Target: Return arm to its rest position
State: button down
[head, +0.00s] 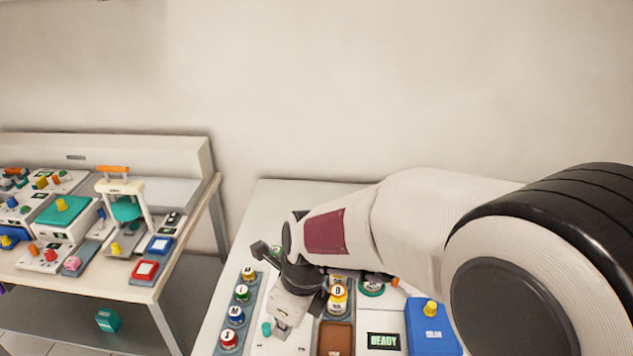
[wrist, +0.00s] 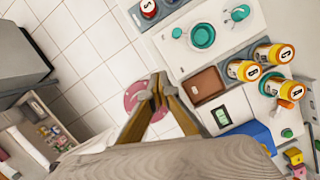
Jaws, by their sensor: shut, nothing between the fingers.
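My arm reaches in from the right in the head view and bends down over the white table (head: 222,310). My gripper (wrist: 158,82) shows in the wrist view with its two tan fingers meeting at the tips, shut and empty. Behind the fingertips are the tiled floor and a pink round thing, lower down and apart from them. In the head view the fingertips are hard to make out, and the arm hides part of the table.
The table holds a row of capped bottles (head: 236,316), orange bottles (wrist: 243,70), a brown tray (wrist: 207,86), a teal bowl (wrist: 202,35), a READY display (head: 383,341) and a blue box (head: 432,330). A cluttered side bench (head: 118,288) stands left, across a gap.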

jog(key=s+d+r+n+t+h, duration=0.1)
jog(key=s+d+r+n, duration=0.3)
jog(key=d+n, duration=0.3)
jog(key=s+d+r+n+t, duration=0.2)
jog(key=s+d+r+n, duration=0.3)
jog(key=d, duration=0.6)
jog(key=s+d+r+n+t+h, duration=0.1)
jog(key=s+d+r+n, duration=0.4)
jog(key=d+n, duration=0.4)
jog(key=shift+s+n+t+h, duration=0.3)
jog(key=shift+s+n, duration=0.1)
jog(key=shift+n, duration=0.1)
